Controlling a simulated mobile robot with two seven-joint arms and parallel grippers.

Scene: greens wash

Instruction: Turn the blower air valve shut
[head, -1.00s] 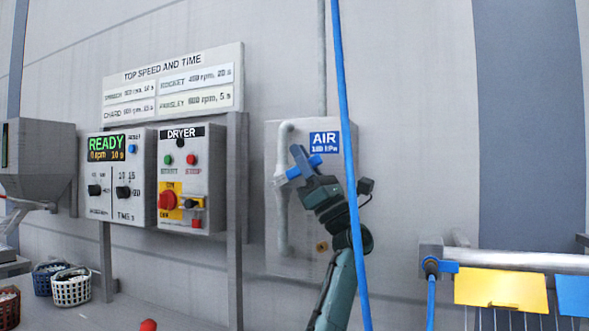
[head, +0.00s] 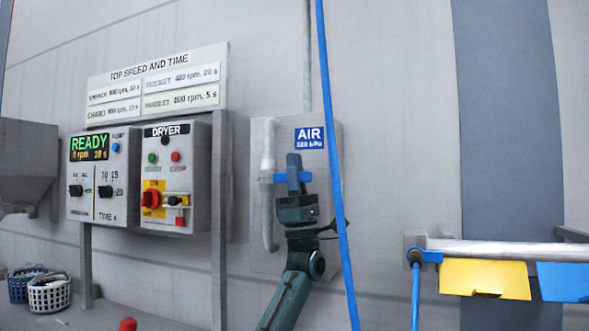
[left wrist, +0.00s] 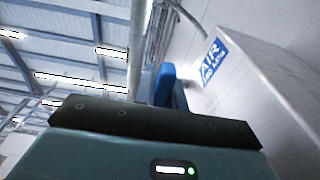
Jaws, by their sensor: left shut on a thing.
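The blue valve handle (head: 281,177) reaches out from the pale vertical pipe (head: 267,225) on the air panel. It lies about level, across the line of the pipe. My left gripper (head: 294,174) is shut on the handle, its dark fingers upright and hiding the handle's middle. Blue shows on both sides of the fingers. In the left wrist view, a blue part (left wrist: 165,84) shows just past my dark gripper edge. The panel's blue AIR sign (head: 310,138) is above the fingers. My right gripper is in neither view.
A blue hose (head: 336,170) hangs in front of the air panel's right side, close to my left arm. The dryer control box (head: 192,152) is left of the panel. A rail (head: 480,248) with yellow and blue pieces stands at the right.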

